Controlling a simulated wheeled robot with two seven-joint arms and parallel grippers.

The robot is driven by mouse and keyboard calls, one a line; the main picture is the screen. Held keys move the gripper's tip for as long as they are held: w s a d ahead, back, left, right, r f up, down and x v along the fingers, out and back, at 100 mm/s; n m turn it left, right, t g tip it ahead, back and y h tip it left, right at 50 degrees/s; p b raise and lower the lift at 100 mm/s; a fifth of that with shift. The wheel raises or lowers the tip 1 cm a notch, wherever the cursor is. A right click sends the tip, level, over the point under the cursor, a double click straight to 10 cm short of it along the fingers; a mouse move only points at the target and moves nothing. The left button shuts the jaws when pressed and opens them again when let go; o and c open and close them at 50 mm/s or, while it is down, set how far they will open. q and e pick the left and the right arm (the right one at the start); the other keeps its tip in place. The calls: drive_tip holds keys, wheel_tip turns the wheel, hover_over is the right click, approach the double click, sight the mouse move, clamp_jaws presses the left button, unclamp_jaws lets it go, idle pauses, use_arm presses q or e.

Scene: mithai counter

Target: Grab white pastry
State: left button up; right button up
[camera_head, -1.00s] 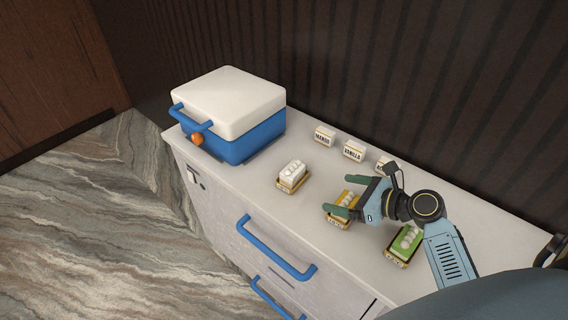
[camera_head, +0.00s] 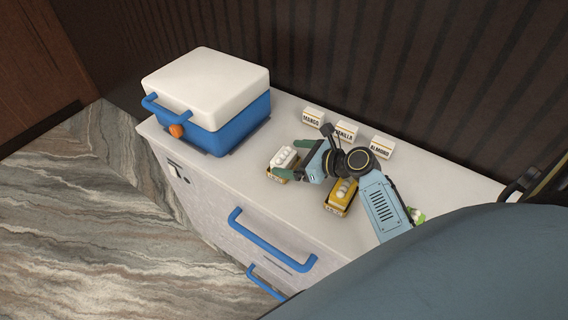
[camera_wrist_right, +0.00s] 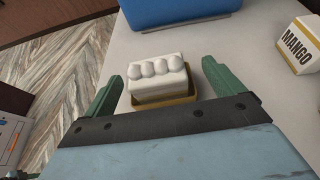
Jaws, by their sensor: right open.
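The white pastry (camera_head: 285,157) is a white block with rounded white lumps on top, sitting in a small gold tray (camera_head: 277,178) on the counter. The pastry also shows in the right wrist view (camera_wrist_right: 157,78), ahead of the palm and between the two green fingers. My right gripper (camera_head: 292,161) is open, with one finger on either side of the pastry; the right wrist view (camera_wrist_right: 168,84) shows gaps beside it. I cannot tell whether either finger touches the tray. My left gripper is not in view.
A blue cooler with a white lid (camera_head: 213,97) stands at the counter's left end. Label blocks for mango (camera_head: 312,117), vanilla (camera_head: 346,132) and almond (camera_head: 382,146) stand along the back. A yellow pastry (camera_head: 341,194) is beside my right arm; a green one (camera_head: 417,215) is mostly hidden.

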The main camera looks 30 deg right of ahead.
sight(278, 156)
drive_tip(key=x, duration=0.4)
drive_tip(key=shift+w+a+b, duration=0.15)
drive_tip(key=shift+a+b, duration=0.15)
drive_tip(key=shift+a, duration=0.05)
drive_tip(key=c, duration=1.1)
